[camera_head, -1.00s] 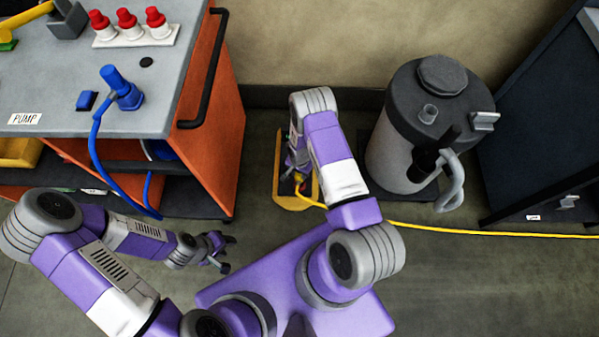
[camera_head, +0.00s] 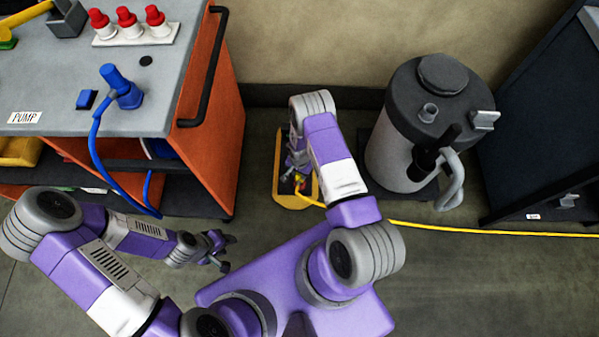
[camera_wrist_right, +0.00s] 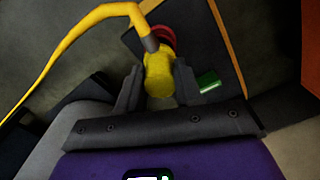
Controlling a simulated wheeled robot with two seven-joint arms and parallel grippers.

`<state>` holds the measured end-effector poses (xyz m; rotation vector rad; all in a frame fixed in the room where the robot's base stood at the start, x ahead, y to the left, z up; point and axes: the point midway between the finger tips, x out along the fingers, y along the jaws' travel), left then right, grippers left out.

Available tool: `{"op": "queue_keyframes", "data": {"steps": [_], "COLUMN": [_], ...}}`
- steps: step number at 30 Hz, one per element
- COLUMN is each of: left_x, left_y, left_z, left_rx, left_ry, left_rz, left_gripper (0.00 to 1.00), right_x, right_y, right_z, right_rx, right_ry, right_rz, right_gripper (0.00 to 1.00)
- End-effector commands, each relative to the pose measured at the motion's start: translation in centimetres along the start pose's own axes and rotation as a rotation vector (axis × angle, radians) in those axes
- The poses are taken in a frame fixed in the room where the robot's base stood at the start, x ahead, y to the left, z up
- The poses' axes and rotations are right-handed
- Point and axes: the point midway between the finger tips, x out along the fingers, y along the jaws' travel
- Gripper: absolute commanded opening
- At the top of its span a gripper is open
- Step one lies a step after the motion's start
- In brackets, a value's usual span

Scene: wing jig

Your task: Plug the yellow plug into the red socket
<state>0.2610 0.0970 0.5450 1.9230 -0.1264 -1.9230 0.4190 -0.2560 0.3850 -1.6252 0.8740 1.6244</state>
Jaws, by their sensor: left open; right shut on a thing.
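The yellow plug (camera_wrist_right: 158,78) with its yellow cable (camera_wrist_right: 85,30) is between the fingers of my right gripper (camera_wrist_right: 157,88), which is shut on it. The red socket (camera_wrist_right: 164,34) shows as a red ring right at the plug's far end; I cannot tell how deep the plug sits in it. In the head view my right arm reaches down to a yellow-edged floor box (camera_head: 291,202), and the plug (camera_head: 301,185) is mostly hidden beside the gripper. My left gripper (camera_head: 220,251) is open and empty, near the cart's lower right side.
An orange cart (camera_head: 206,160) with a grey top stands at left, carrying a blue plug (camera_head: 121,88) and red-capped parts (camera_head: 130,24). A grey canister (camera_head: 405,140) stands right of my right arm. The cable (camera_head: 490,232) runs right across the floor. A green block (camera_wrist_right: 207,81) is beside the gripper.

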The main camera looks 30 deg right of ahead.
Motion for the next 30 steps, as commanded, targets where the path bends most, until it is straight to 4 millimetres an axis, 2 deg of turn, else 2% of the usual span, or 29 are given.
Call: {"op": "queue_keyframes", "data": {"steps": [30], "left_x": [0.0], "left_y": [0.0], "left_z": [0.0], "left_rx": [0.0], "left_ry": [0.0], "left_rz": [0.0], "left_gripper": [0.43], "right_x": [1.8], "right_y": [0.0], "right_z": [0.0], "right_rx": [0.0], "right_ry": [0.0], "right_rz": [0.0], "right_gripper": [0.06]}}
